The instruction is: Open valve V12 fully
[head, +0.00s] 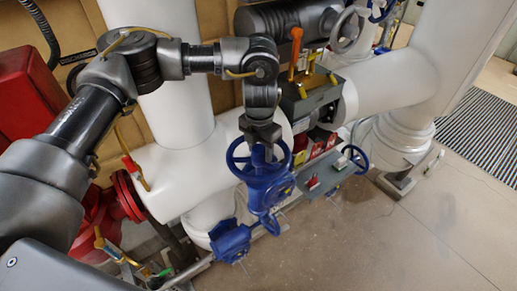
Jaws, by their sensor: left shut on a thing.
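My left arm comes in from the left and reaches down to a blue valve with a blue handwheel (236,165). My left gripper (266,146) is at the far right part of this wheel and is shut on it; the fingertips are partly hidden. The blue valve body (264,194) stands below the wheel, in front of white pipework. No V12 label can be read, so I cannot tell from lettering which valve this is. My right gripper is not in view.
A second blue handwheel (356,158) is to the right, near a grey box (325,177). A grey handwheel (346,30), an orange lever (296,52) and thick white pipes (390,82) are behind. Red equipment (28,92) is at left. The floor (400,240) at lower right is clear.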

